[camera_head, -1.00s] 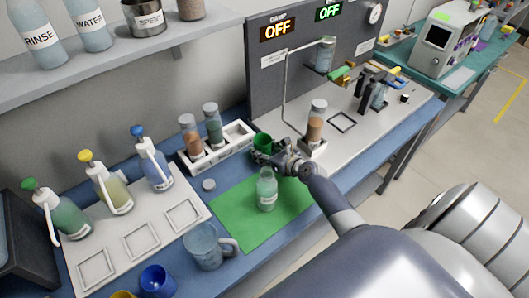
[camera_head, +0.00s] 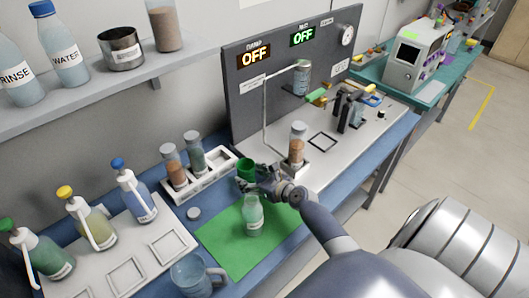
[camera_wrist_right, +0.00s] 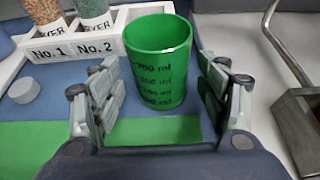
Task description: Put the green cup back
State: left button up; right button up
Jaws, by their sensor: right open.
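The green cup (camera_head: 245,170) stands upright on the blue bench, just behind the green mat (camera_head: 218,236) and to the right of the white rack. It also shows in the right wrist view (camera_wrist_right: 158,62), with its open top and dark volume marks facing my gripper. My right gripper (camera_head: 258,181) is open and low over the bench beside the cup. In the wrist view its two fingers (camera_wrist_right: 160,92) are spread on either side of the cup's near side, with no clear grip on it. My left gripper is not in view.
A clear bottle (camera_head: 253,214) stands on the mat close to my right gripper. The white rack (camera_head: 205,183) holds two jars, labelled No. 1 and No. 2 in front. A jar with brown grains (camera_head: 297,145) stands to the right. A glass mug (camera_head: 192,274) stands in front.

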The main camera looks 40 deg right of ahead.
jog(key=v, duration=0.9)
jog(key=shift+s+r, duration=0.15)
jog(key=shift+s, duration=0.15)
